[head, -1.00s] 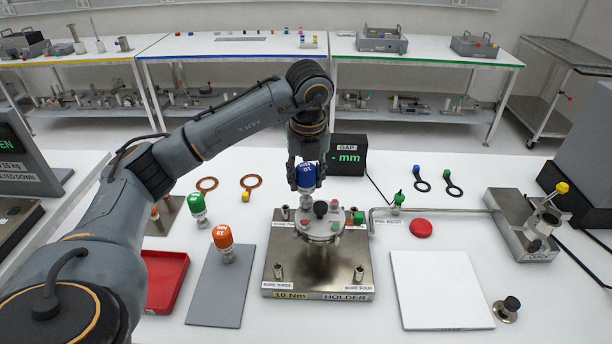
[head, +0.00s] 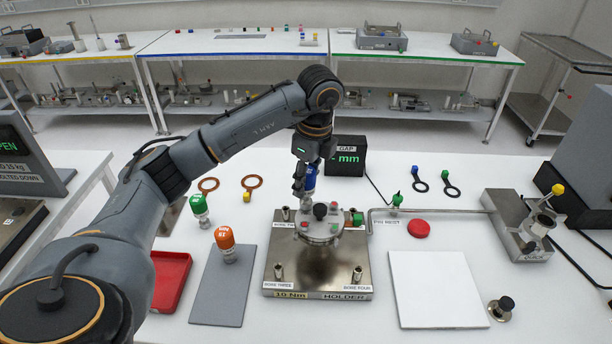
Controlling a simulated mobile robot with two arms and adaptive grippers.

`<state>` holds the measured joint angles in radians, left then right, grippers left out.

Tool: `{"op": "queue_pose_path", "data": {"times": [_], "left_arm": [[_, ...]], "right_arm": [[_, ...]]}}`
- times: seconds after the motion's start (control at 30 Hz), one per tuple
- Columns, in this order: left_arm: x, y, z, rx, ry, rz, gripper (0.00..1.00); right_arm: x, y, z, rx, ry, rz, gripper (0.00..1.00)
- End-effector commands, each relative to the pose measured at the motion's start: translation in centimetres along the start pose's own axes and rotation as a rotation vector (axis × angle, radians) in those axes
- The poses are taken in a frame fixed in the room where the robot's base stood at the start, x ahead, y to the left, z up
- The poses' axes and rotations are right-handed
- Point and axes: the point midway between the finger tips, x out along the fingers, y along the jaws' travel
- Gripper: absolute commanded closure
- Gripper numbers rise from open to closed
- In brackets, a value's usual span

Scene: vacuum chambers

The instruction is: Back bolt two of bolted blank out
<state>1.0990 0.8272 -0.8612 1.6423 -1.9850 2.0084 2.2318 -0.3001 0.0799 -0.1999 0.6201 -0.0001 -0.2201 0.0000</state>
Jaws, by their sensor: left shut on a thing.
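My left gripper (head: 303,183) is shut on the blue-capped driver (head: 311,181) above the round blank. Its fingers hide part of the driver, and I cannot tell whether its tip sits on a bolt. The round metal blank (head: 318,234) sits on the metal holder plate (head: 320,280), with a black knob (head: 320,211) on top and small red and green bolt heads around its rim. The "bore two" label is partly covered. The holder's front reads "10 Nm HOLDER". My right gripper is not in view.
Green-capped (head: 199,204) and orange-capped (head: 224,238) drivers stand left, near a red tray (head: 172,281) and grey mat (head: 228,285). A bent rod (head: 430,210) crosses right of the holder. A white pad (head: 437,288) and red disc (head: 419,229) lie right.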

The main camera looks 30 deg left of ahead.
Motion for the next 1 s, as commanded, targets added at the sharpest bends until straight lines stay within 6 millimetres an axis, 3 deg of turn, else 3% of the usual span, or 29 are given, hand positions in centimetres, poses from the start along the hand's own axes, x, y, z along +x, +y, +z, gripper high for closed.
{"op": "queue_pose_path", "data": {"times": [0.3,0.67,1.0], "left_arm": [[-0.1,0.0,0.0,-0.218,0.001,0.027,1.0],[-0.2,0.0,0.0,-0.224,0.001,0.027,1.0],[-1.7,0.0,0.2,-0.223,0.0,0.027,1.0]], "right_arm": [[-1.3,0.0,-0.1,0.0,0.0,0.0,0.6],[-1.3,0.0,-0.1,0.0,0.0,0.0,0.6],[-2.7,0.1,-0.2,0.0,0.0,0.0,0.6]]}}
